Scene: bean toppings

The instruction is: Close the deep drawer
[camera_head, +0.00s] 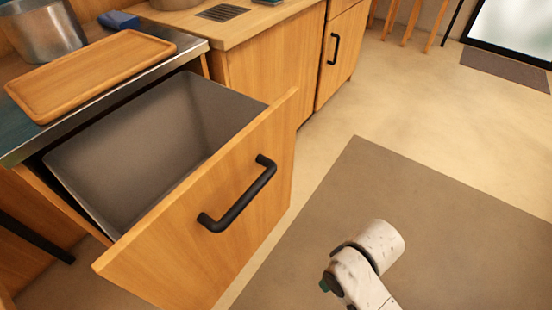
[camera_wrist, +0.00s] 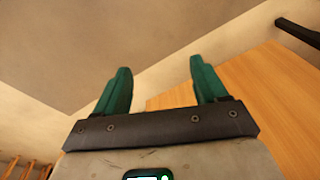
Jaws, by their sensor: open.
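The deep drawer (camera_head: 212,222) stands pulled far out of the wooden counter in the head view. It has a wooden front, a black bar handle (camera_head: 238,195) and an empty-looking grey inside. In the wrist view, my gripper (camera_wrist: 160,78) shows two green fingers spread apart with nothing between them. A wooden panel (camera_wrist: 245,85) lies beyond the right finger, with a black bar (camera_wrist: 298,32) at the top right corner. I cannot tell for sure whether the panel is the drawer's front. In the head view only part of my arm shows, right of the drawer; the fingers are not clear there.
A wooden tray (camera_head: 92,72) and a metal pot (camera_head: 42,32) stand on the counter above the drawer. A closed cabinet with a black handle (camera_head: 334,48) is farther back. A brown mat (camera_head: 440,220) lies on the open floor to the right.

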